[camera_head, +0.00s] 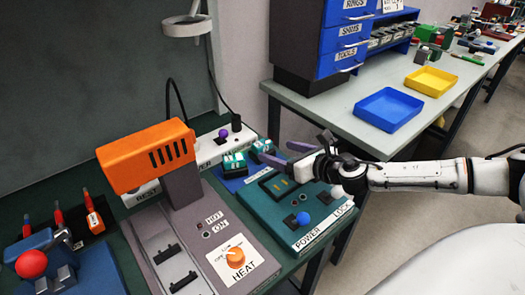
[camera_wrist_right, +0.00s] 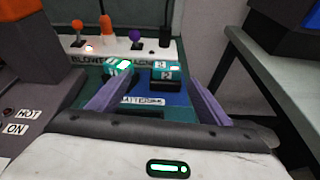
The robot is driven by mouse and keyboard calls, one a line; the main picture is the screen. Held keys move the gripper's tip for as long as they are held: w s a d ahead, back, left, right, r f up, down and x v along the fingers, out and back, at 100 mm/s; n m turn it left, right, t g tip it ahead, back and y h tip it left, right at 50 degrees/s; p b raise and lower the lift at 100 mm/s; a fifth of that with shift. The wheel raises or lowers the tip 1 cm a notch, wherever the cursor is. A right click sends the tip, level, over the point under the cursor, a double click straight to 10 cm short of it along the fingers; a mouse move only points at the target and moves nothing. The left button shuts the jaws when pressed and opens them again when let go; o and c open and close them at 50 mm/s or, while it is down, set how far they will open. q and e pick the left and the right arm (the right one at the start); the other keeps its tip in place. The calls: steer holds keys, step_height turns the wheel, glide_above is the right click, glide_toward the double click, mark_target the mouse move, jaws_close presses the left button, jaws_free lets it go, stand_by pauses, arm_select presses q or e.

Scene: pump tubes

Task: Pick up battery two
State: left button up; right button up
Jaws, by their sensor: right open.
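Two teal battery blocks sit side by side on a blue battery mat (camera_wrist_right: 182,98). The right block, battery two (camera_wrist_right: 166,80), has a small label that seems to read 2; it also shows in the head view (camera_head: 263,147). The other battery (camera_wrist_right: 118,68) is to its left, with a bright green-white top, and shows in the head view (camera_head: 234,163). My right gripper (camera_head: 281,153) is open and empty, its purple fingers pointing at the batteries. In the wrist view battery two appears between the fingers, farther out and apart from them. My left gripper is not in view.
A white switch strip (camera_head: 215,144) stands behind the batteries. Another table (camera_head: 325,105) with blue and yellow trays is at right.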

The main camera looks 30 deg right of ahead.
mark_target(266, 146)
steer(key=shift+s+d+f+n, duration=0.25)
steer(key=shift+d+f+n, duration=0.05)
steer(key=shift+d, duration=0.1)
steer(key=shift+w+d+f, duration=0.1)
steer(key=shift+w+f, duration=0.1)
steer(key=shift+g, duration=0.3)
steer(key=x, duration=0.4)
steer(key=shift+f+p, duration=0.15)
steer(key=shift+p, duration=0.25)
steer(key=shift+d+r+x, duration=0.1)
steer(key=shift+x, duration=1.25)
steer(key=shift+d+r+x, duration=0.1)
steer(key=shift+x, duration=1.25)
steer(key=shift+w+d, duration=0.1)
steer(key=shift+w, duration=0.05)
steer(key=c, duration=0.9)
steer(key=shift+c, duration=1.4)
steer(key=shift+r, duration=0.15)
